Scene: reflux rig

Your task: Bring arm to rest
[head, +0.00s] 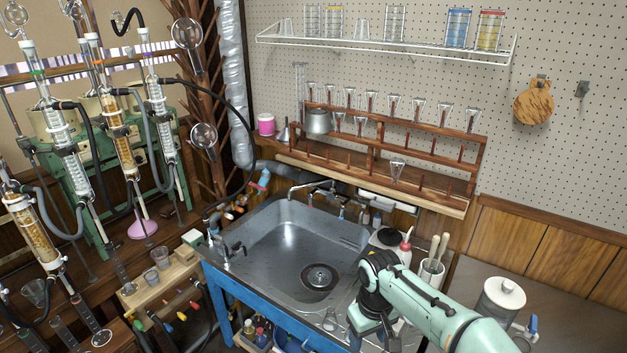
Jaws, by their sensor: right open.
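My right arm comes in from the lower right in mint green, with a dark wrist joint. Its gripper (371,331) points down at the front right of the metal sink (275,245), over the drainboard side. The jaws are open, and I see nothing held between them. The wrist and arm hide part of the drainboard and counter behind them. My left gripper is not in view.
A small glass (330,319) stands just left of the gripper. A red-tipped wash bottle (404,250) and a brush holder (431,272) stand close behind the arm. Glass condensers (118,135) fill the left. The basin is clear.

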